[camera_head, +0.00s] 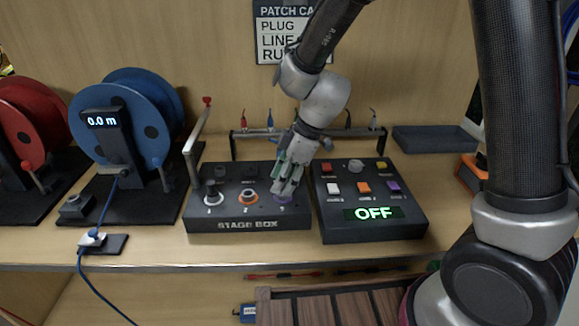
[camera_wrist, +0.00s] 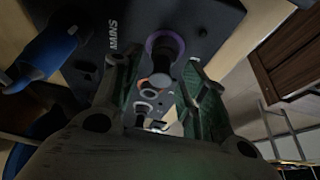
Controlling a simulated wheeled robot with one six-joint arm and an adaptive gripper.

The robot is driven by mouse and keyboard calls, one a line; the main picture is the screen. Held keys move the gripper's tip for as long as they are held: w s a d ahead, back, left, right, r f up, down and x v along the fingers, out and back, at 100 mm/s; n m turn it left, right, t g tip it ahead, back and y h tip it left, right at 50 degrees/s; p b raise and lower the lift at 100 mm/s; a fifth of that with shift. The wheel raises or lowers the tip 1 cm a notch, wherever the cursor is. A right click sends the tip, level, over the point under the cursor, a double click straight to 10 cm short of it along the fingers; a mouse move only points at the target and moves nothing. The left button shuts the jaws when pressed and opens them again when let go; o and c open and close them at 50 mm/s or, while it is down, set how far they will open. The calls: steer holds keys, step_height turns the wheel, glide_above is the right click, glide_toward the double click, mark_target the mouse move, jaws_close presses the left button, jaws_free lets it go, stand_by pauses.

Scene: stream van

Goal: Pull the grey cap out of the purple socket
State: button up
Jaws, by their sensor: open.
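The purple socket (camera_wrist: 151,43) is on the black stage box (camera_head: 250,225), the rightmost of its three ringed sockets. A dark grey cap (camera_wrist: 167,49) stands in its ring in the wrist view. My gripper (camera_head: 285,187) is over the right side of the stage box and hides most of that socket in the head view; only a little purple (camera_head: 284,201) shows. In the wrist view my gripper (camera_wrist: 158,76) is open, with one green-padded finger on each side of the cap. I cannot tell whether either pad touches it.
The orange socket (camera_head: 250,206) and the white-ringed socket (camera_head: 212,209) lie left of my gripper. A switch box (camera_head: 372,230) reading OFF stands close on the right. A low rack (camera_head: 232,146) with hanging plugs is behind. A blue cable reel (camera_head: 160,110) stands left.

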steer(key=shift+a+f, duration=0.15)
steer(key=shift+f, duration=0.2)
jaws_close()
